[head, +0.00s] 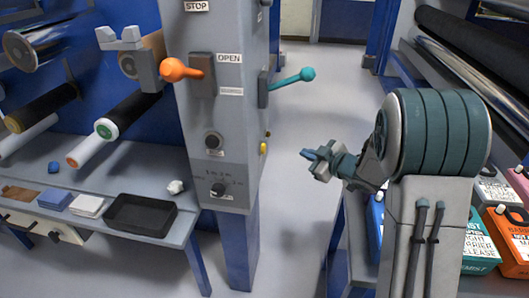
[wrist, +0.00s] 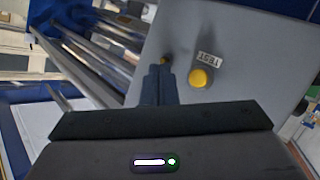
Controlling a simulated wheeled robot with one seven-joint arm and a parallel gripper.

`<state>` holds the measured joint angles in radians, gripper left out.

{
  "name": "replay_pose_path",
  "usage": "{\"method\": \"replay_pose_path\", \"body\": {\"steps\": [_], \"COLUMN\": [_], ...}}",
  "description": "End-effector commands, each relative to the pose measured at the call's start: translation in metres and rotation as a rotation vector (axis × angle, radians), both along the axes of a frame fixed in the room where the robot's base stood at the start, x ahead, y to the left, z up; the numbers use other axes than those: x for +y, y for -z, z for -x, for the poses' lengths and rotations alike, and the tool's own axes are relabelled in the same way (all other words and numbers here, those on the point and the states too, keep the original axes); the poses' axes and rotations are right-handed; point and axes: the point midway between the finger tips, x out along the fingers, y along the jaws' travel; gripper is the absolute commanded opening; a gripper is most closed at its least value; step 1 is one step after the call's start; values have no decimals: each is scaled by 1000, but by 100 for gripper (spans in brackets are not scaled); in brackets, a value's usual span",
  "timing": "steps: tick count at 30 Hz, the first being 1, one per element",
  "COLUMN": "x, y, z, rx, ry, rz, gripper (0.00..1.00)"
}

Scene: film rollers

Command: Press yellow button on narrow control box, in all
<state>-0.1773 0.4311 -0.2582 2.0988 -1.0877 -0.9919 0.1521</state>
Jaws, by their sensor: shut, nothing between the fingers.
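The narrow control box (head: 225,110) is a tall grey column with levers and knobs. The round yellow button (head: 263,148) is on its right side face in the head view. In the wrist view the yellow button (wrist: 198,78) shows beside a label reading TEST, a little right of my fingertips. My gripper (head: 312,157) is shut and empty, right of the box with a gap to the button in the head view. It also shows in the wrist view (wrist: 160,72), pointing towards the grey panel. A small brass-coloured part (wrist: 165,59) shows just beyond the fingertips.
An orange-knobbed lever (head: 180,70) is on the box's front and a teal-knobbed lever (head: 300,76) sticks out from its right side, above my gripper. A shelf with a black tray (head: 140,214) is at left. Coloured cases (head: 482,243) lie at right.

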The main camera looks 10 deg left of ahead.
Motion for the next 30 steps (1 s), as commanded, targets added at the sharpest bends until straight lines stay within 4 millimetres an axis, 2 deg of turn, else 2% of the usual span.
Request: {"method": "replay_pose_path", "body": {"steps": [8,21,30], "x": [5,62,85], "y": [0,0,0], "z": [0,-2,-3], "rx": [-1,-2,1], "ry": [0,-2,2], "rz": [1,1,1], "gripper": [0,0,0]}}
